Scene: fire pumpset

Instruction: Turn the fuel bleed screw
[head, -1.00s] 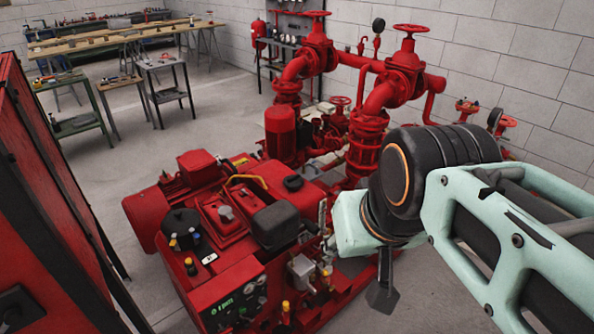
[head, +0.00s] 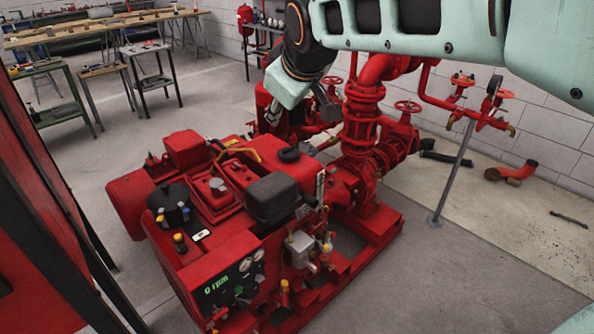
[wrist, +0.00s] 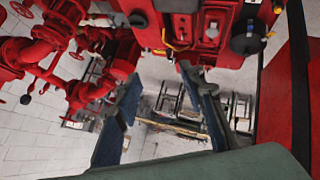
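The red engine (head: 220,220) of the pumpset stands in the middle of the head view; its top edge shows upside down in the wrist view (wrist: 205,40). A cluster of small fittings (head: 305,245), some with yellow caps, sits on its near right side. I cannot make out which fitting is the fuel bleed screw. My gripper (head: 326,104) is raised behind and above the engine, beside the red pipework, touching nothing I can see. In the wrist view its two dark fingers (wrist: 160,76) are spread apart with nothing between them.
Red vertical pipework (head: 362,125) with handwheels stands close right of my gripper. A grey post (head: 452,180) stands on the floor to the right. A red cabinet (head: 40,190) borders the left. Workbenches (head: 100,35) are at the back.

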